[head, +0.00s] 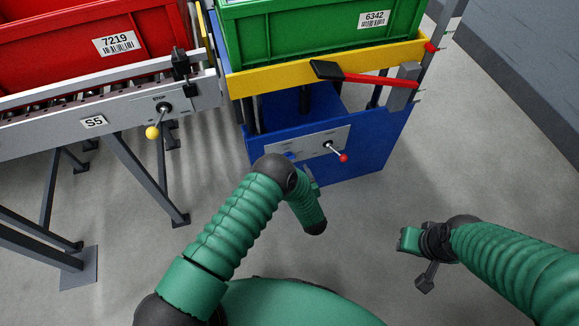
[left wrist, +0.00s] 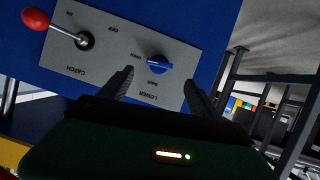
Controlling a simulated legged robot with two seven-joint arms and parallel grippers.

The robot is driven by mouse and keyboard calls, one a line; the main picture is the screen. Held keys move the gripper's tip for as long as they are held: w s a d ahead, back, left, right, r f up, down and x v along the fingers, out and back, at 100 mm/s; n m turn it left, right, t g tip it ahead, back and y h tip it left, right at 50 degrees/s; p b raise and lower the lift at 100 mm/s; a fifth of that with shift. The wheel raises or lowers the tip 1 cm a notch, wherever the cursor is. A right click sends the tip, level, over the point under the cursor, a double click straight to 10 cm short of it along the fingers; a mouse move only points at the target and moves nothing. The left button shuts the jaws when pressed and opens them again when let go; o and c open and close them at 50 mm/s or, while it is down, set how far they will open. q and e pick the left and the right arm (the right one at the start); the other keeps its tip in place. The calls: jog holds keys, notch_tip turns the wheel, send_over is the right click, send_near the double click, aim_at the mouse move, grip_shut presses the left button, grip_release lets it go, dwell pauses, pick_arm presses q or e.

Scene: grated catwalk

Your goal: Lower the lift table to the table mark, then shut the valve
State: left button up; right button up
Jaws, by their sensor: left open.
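The lift table has a yellow top frame (head: 330,65) and a blue base (head: 372,150), and it carries a green crate (head: 320,28). A grey control panel (head: 310,141) on the base has a red-knobbed catch lever (head: 343,157), also in the left wrist view (left wrist: 38,20). There, the blue valve knob (left wrist: 158,63) beside the word LOWER sits just beyond my left gripper (left wrist: 159,78), whose fingers are apart and empty. In the head view my left arm hides most of that gripper and the knob. My right gripper (head: 424,258) is away from the table; its jaws are unclear.
A roller conveyor (head: 40,130) marked S5 stands left, bearing a red crate (head: 90,38) and a yellow-knobbed lever (head: 153,132). A red lever (head: 375,80) with a black end crosses the yellow frame. A grey post (head: 437,30) with small coloured marks stands right. Floor (head: 460,170) at right is clear.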

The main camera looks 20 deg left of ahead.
pick_arm(q)
jog(key=b+x, duration=0.2)
jog(key=x, duration=0.5)
jog(key=shift+w, duration=0.25)
jog(key=shift+a, duration=0.1)
jog(key=c, duration=1.4)
